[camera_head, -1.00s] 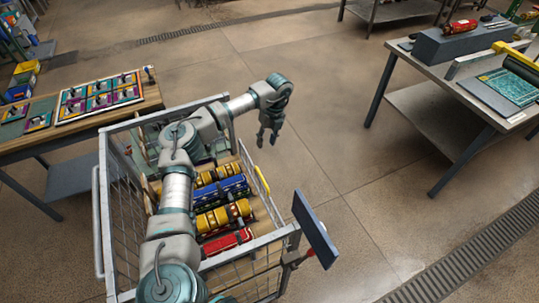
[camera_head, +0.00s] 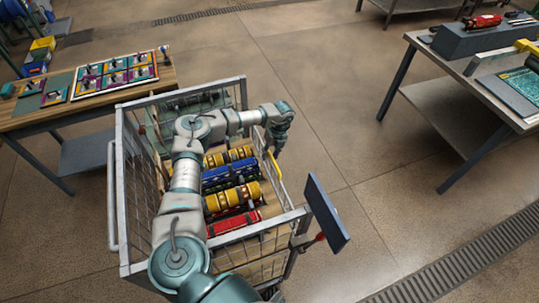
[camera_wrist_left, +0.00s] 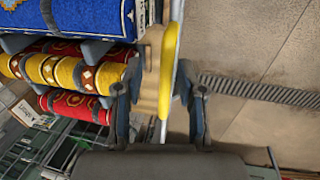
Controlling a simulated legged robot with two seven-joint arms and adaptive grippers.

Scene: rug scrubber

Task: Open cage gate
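The wire cage (camera_head: 118,185) is a grey metal cart with rolled rugs inside. A yellow handle (camera_head: 274,167) runs along the top of its right side, by the gate rail (camera_head: 285,190). My left arm reaches over the cage, and my left gripper (camera_head: 274,146) points down at the far end of that handle. In the left wrist view the gripper (camera_wrist_left: 160,100) is open, with one finger on each side of the yellow handle (camera_wrist_left: 167,75). I cannot tell whether either finger touches it. The grey gate rail (camera_wrist_left: 179,65) also runs between the fingers. My right gripper is not in view.
Rolled red, yellow and blue rugs (camera_head: 230,172) lie in the cage close to the handle. A dark blue panel (camera_head: 325,212) sticks out at the near right corner. A wooden table (camera_head: 75,110) stands left, a grey table (camera_head: 450,75) right. The floor between is clear.

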